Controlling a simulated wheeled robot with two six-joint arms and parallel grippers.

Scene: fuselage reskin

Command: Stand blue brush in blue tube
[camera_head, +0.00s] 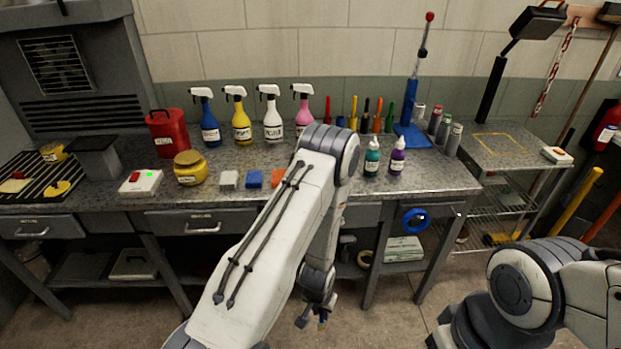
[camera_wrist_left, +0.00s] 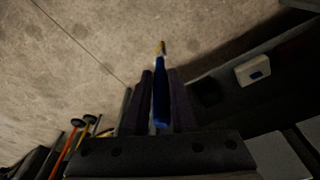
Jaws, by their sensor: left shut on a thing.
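My left gripper (camera_head: 318,312) hangs low in front of the bench, in the air over the floor. In the left wrist view its two dark fingers (camera_wrist_left: 160,105) are shut on the blue brush (camera_wrist_left: 160,95), whose yellowish tip points away from the gripper. In the head view only a small blue bit of the brush (camera_head: 322,318) shows. A short blue tube (camera_head: 340,121) stands at the back of the bench in a row of coloured tubes, between a red and a yellow one. Nothing is seen standing out of it. My right gripper is out of view.
Spray bottles (camera_head: 241,116) stand left of the tubes. A green dropper bottle (camera_head: 372,158) and a purple one (camera_head: 396,157) stand in front of them. A blue press (camera_head: 411,100) with a red-knobbed lever is to the right. Small coloured blocks (camera_head: 254,179) lie near the front edge.

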